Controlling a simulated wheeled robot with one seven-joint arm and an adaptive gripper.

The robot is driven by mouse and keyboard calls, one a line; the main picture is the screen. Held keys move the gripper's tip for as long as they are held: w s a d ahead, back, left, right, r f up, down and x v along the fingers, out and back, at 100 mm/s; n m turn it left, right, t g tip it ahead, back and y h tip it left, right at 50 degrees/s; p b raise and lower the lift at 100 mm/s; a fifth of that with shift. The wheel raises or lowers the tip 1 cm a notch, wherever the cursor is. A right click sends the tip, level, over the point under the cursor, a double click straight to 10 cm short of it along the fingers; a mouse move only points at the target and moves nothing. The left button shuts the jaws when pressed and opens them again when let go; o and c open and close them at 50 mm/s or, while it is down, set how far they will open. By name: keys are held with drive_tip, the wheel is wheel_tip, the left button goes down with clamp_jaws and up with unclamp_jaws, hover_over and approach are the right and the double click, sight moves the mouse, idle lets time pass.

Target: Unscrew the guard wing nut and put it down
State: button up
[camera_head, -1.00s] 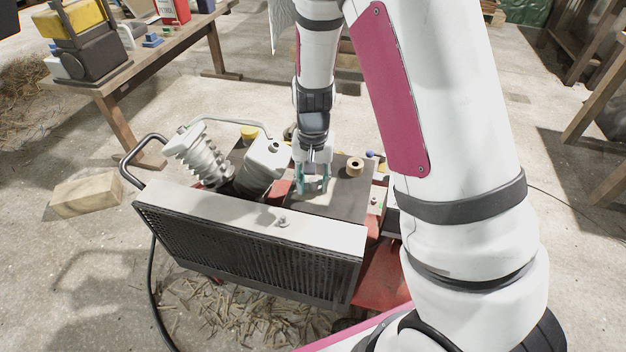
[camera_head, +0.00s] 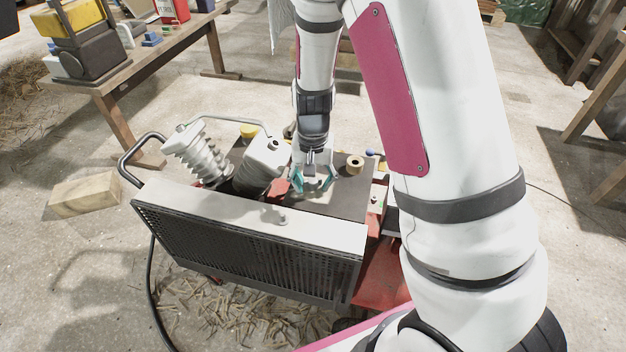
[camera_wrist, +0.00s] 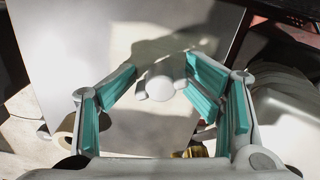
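My gripper (camera_head: 314,184) points down over the dark flat top plate (camera_head: 345,200) of the machine, behind the guard. Its teal fingers are spread apart; they also show in the wrist view (camera_wrist: 162,75). A pale round piece with small side tabs, which looks like the wing nut (camera_wrist: 160,89), lies between the fingertips in the wrist view, seemingly on the plate. I cannot tell whether a finger touches it. The guard (camera_head: 250,215) is a pale-topped box with a dark grille. A small grey stud (camera_head: 283,221) stands on its top; its detail is too small to tell.
A tan roll (camera_head: 355,165) sits on the plate, right of my gripper. A finned cylinder (camera_head: 196,155) and a white block (camera_head: 262,165) stand to the left. A wooden block (camera_head: 84,194) lies on the floor. A workbench (camera_head: 130,75) stands behind at left.

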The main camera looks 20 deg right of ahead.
drive_tip(key=shift+f, duration=0.1)
idle(0.3)
wheel_tip(320, 180, up, 12)
idle(0.5)
drive_tip(key=s+a+r+n+y, duration=0.1)
drive_tip(key=s+r+n, duration=0.2)
drive_tip(key=s+r, duration=1)
drive_tip(key=s+r+n+h, duration=0.1)
drive_tip(key=s+r+n, duration=0.1)
drive_tip(key=s, duration=1.7)
wheel_tip(320, 180, up, 26)
drive_tip(key=d+t+p, duration=0.1)
drive_tip(key=t+p, duration=0.3)
drive_tip(key=p, duration=2.1)
drive_tip(key=shift+d+f, duration=0.15)
drive_tip(key=shift+f, duration=0.05)
drive_tip(key=shift+c, duration=0.5)
